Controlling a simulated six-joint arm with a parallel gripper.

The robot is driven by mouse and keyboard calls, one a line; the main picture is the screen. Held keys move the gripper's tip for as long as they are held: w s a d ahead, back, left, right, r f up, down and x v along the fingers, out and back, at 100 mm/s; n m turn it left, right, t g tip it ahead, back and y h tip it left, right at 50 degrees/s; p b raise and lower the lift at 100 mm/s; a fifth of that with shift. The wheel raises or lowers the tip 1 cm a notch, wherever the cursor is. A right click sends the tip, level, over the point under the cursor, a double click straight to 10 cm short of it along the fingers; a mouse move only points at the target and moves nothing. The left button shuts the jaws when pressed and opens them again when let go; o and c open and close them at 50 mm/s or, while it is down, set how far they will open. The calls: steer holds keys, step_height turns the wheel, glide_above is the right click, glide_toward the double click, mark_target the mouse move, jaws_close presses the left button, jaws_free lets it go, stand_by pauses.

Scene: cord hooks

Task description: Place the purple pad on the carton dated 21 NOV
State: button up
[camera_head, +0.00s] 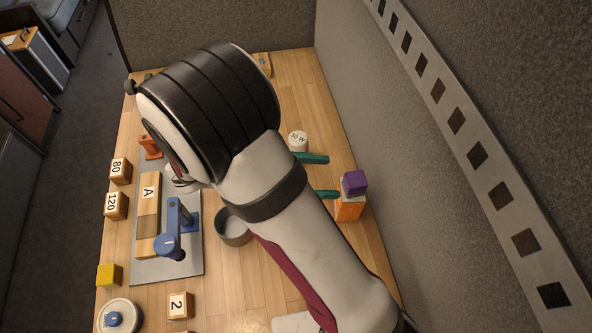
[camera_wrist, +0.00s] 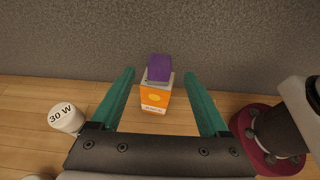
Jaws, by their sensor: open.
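The purple pad (camera_head: 355,182) is a small block resting on top of an orange carton (camera_head: 348,211) at the right side of the table, near the wall. In the wrist view the pad (camera_wrist: 160,67) sits on the carton's pale top, and the carton (camera_wrist: 154,99) stands upright. Small print on a white band low on the carton is too small to read. My gripper (camera_head: 333,177) is open, with its teal fingers just left of the pad and carton. In the wrist view the open fingers (camera_wrist: 159,74) lie either side of them, with gaps and nothing held.
A white cylinder marked 30 W (camera_head: 298,141) stands close to one finger. A grey bowl (camera_head: 233,229) is partly hidden by my arm. Blocks marked 80 (camera_head: 120,170), 120 (camera_head: 116,206) and 2 (camera_head: 180,305), and a blue fixture (camera_head: 170,243), are left. A grey wall borders the right.

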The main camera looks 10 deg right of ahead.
steer(key=v, duration=0.6)
steer(key=s+d+r+m+g+y, duration=0.3)
steer(key=s+d+m+g+y, duration=0.15)
steer(key=s+m+y, duration=0.5)
steer(key=s+a+m+t+y, duration=0.1)
steer(key=m+y, duration=0.1)
steer(key=m, duration=0.2)
steer(key=s+a+m+t+y, duration=0.1)
steer(key=s+m+t, duration=0.1)
steer(key=m, duration=0.3)
steer(key=s+a+m+t+y, duration=0.1)
steer(key=s+m+y, duration=0.1)
steer(key=m, duration=0.3)
steer(key=shift+y, duration=0.35)
